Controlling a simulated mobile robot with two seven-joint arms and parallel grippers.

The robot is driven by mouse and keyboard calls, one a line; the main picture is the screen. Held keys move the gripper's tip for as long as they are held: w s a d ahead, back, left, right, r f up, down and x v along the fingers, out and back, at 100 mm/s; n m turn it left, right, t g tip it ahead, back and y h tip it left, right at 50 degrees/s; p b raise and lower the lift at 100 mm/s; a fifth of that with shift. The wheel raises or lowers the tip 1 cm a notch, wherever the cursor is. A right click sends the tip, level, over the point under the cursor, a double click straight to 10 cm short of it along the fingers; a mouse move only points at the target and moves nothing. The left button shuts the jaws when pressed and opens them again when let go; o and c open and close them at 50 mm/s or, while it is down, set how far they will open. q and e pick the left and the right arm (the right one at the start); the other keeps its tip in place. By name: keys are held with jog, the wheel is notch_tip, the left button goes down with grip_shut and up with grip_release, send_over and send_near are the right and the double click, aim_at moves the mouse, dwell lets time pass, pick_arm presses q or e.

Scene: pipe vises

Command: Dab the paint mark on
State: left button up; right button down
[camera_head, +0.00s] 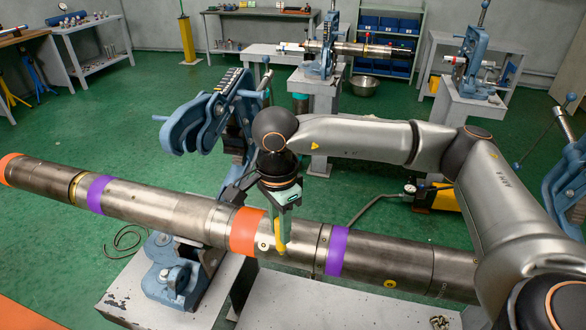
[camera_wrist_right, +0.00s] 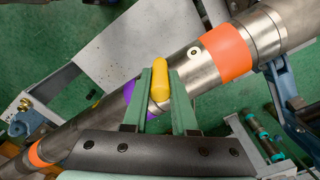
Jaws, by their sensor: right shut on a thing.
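My right gripper (camera_head: 282,228) points down over the long steel pipe (camera_head: 170,208). It is shut on a yellow paint marker (camera_head: 280,238), which also shows between the green fingers in the right wrist view (camera_wrist_right: 159,78). The marker's lower end is at the pipe, just right of an orange band (camera_head: 246,231); I cannot tell whether it touches. A small round pale spot with a dark centre (camera_head: 263,246) is on the pipe left of the marker; it shows up and right of it in the wrist view (camera_wrist_right: 194,52). My left gripper is out of view.
A blue vise (camera_head: 178,274) on a grey stand (camera_head: 115,295) sits under the pipe. A blue swung-up vise part (camera_head: 205,118) stands behind. Purple bands (camera_head: 337,250) ring the pipe. A yellow pump (camera_head: 446,197) is on the green floor. Other benches and vises stand farther back.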

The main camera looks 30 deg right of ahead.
jog(key=w+d+r+m+p, duration=0.1)
jog(key=w+d+r+m, duration=0.2)
jog(key=m, duration=1.2)
jog(key=w+d+r+m+p, duration=0.1)
jog(key=w+d+r+m, duration=0.1)
jog(key=m, duration=1.4)
jog(key=shift+w+d+r+p, duration=0.4)
jog(key=shift+d+r, duration=0.05)
jog(key=shift+d, duration=0.4)
jog(key=shift+f+b, duration=1.8)
jog(key=shift+f, duration=1.2)
jog(key=shift+f, duration=0.45)
